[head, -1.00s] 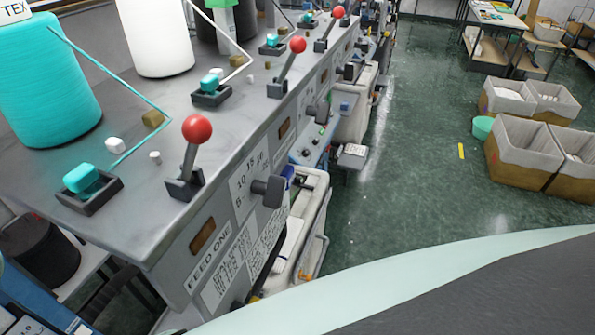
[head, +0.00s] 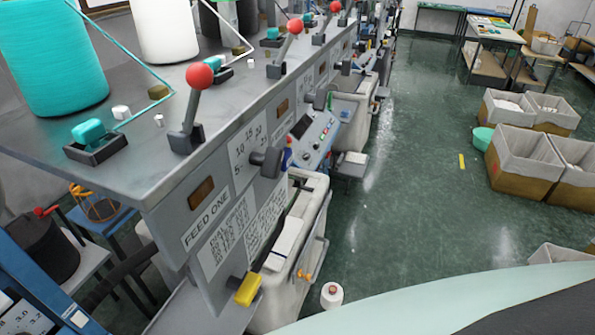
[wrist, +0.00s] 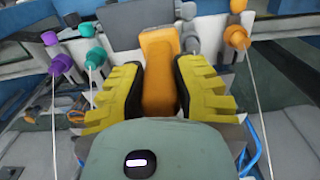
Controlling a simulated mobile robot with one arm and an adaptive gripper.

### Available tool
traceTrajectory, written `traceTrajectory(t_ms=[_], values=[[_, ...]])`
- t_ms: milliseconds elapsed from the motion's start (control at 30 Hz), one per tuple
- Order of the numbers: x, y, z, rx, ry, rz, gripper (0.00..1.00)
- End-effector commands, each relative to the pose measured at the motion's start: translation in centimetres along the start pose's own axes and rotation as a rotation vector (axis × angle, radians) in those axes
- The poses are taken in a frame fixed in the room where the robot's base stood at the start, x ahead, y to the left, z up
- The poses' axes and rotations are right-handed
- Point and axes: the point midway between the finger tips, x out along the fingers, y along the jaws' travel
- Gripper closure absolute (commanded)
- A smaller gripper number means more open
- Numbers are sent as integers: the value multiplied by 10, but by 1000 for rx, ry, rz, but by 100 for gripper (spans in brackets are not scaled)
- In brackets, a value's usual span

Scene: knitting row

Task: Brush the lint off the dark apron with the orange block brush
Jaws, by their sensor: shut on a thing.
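In the wrist view, my gripper (wrist: 159,72) has its yellow, black-lined fingers closed on the two sides of an orange block (wrist: 160,45), which looks like the orange block brush. Its bristles cannot be made out. My gripper does not show in the head view. I cannot pick out the dark apron in either view.
A grey knitting machine (head: 150,190) with red-knobbed levers and yarn cones fills the left. A white cone (head: 332,295) stands on the floor.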

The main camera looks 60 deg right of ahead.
Motion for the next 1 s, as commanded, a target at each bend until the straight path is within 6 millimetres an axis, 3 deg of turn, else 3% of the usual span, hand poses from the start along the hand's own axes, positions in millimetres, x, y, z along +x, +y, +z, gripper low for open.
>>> traceTrajectory(t_ms=[300,1000], values=[[-23,7,-7,5,2,0,100],[-23,6,-6,3,1,0,100]])
